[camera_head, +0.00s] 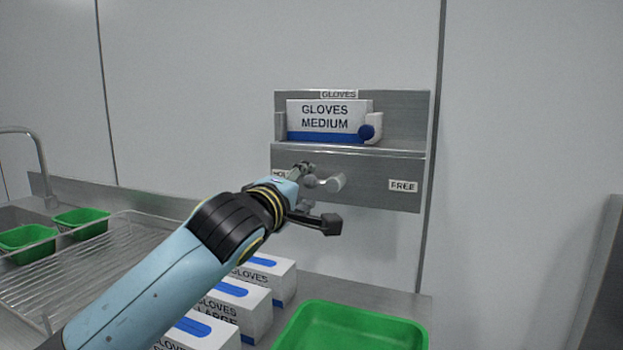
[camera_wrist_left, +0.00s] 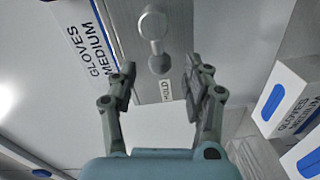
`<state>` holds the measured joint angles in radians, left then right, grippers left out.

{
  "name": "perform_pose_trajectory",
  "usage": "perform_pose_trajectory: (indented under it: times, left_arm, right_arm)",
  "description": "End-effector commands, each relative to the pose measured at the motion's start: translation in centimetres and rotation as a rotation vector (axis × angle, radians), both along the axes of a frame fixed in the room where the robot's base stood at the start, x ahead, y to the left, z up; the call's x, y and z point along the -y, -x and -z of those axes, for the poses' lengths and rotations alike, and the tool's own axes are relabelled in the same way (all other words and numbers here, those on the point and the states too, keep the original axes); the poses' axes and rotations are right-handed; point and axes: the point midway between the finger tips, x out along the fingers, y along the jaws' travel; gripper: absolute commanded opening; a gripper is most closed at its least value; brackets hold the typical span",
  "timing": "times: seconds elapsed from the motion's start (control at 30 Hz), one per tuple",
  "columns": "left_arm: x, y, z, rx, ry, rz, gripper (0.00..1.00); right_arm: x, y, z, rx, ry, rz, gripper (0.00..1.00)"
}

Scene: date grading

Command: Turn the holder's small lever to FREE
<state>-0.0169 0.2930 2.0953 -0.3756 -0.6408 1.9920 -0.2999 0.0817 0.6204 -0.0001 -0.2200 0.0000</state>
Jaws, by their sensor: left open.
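The glove holder (camera_head: 375,165) is a grey metal panel with a shelf on the back wall. A FREE label (camera_head: 403,186) is at its right, and a HOLD label (camera_wrist_left: 166,91), partly covered in the head view, is at its left. The small grey lever (camera_head: 331,183) sits near the HOLD side; its round knob (camera_wrist_left: 159,64) shows in the left wrist view. My left gripper (camera_head: 308,187) is open at the lever, fingers on either side of the knob (camera_wrist_left: 160,72). I cannot tell whether either finger touches it. My right gripper is not in view.
A GLOVES MEDIUM box (camera_head: 328,117) sits on the holder's shelf. Several glove boxes (camera_head: 240,303) stand on the counter below my left arm. A green tray (camera_head: 350,320) is at the front, and a wire rack (camera_head: 90,265) with green tubs (camera_head: 80,221) is at left.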

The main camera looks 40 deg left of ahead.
Motion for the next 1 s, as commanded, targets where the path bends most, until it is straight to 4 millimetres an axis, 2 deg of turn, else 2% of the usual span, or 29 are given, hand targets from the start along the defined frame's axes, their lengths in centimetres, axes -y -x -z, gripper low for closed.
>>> perform_pose_trajectory:
  times: [0.1, 0.23, 0.6, 1.0]
  left_arm:
    - [-0.5, -2.1, -0.1, -0.001, 0.001, 0.000, 0.49]
    - [-0.8, -3.5, 0.1, -0.001, 0.000, 0.000, 0.49]
    - [-1.0, -4.2, 0.3, -0.002, 0.001, 0.001, 0.49]
    - [-1.0, -4.1, 0.3, -0.003, 0.000, 0.000, 0.00]
  right_arm:
    - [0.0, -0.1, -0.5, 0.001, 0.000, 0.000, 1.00]
    - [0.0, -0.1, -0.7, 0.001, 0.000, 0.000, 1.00]
    - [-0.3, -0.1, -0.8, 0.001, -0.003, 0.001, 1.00]
    - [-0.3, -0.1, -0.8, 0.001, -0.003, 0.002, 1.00]
